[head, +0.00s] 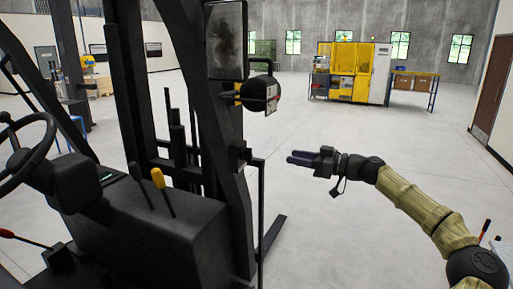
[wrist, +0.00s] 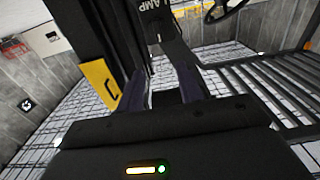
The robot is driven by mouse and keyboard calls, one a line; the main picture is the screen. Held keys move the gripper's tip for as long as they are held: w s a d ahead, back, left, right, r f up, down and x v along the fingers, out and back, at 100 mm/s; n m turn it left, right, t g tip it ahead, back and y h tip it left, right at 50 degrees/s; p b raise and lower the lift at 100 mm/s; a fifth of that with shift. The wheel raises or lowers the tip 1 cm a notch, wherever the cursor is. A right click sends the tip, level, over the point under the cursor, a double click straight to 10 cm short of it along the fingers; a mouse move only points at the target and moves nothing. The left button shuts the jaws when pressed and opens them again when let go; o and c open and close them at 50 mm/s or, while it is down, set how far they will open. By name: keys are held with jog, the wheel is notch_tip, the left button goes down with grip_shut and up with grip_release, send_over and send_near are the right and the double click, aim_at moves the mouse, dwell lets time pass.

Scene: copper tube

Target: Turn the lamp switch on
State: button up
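A forklift (head: 205,225) fills the left of the head view, with a round black lamp (head: 262,93) on its upright beside the mirror. A small black box (head: 243,153) sits lower on that upright. In the wrist view, a dark part with white lettering ending in "AMP" (wrist: 152,8) stands ahead, beyond the fingertips. I cannot make out the switch lever or its position. My gripper (head: 291,157) is to the right of the small box, apart from it, pointing left. In the wrist view its two fingers (wrist: 161,78) are spread, with nothing held between them.
A vertical black bar (head: 260,215) of the forklift stands left of my gripper. A yellow plate (wrist: 100,85) shows left of the fingers in the wrist view. A steering wheel (head: 28,150) is far left. A yellow machine (head: 352,70) is far back. Open floor lies around my arm.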

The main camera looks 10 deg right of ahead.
aim_at(249, 154)
jog(key=p+x, duration=0.6)
jog(key=x, duration=0.8)
jog(key=shift+s, duration=0.2)
jog(key=shift+c, duration=0.5)
jog(key=shift+w+d+f, duration=0.1)
grip_shut()
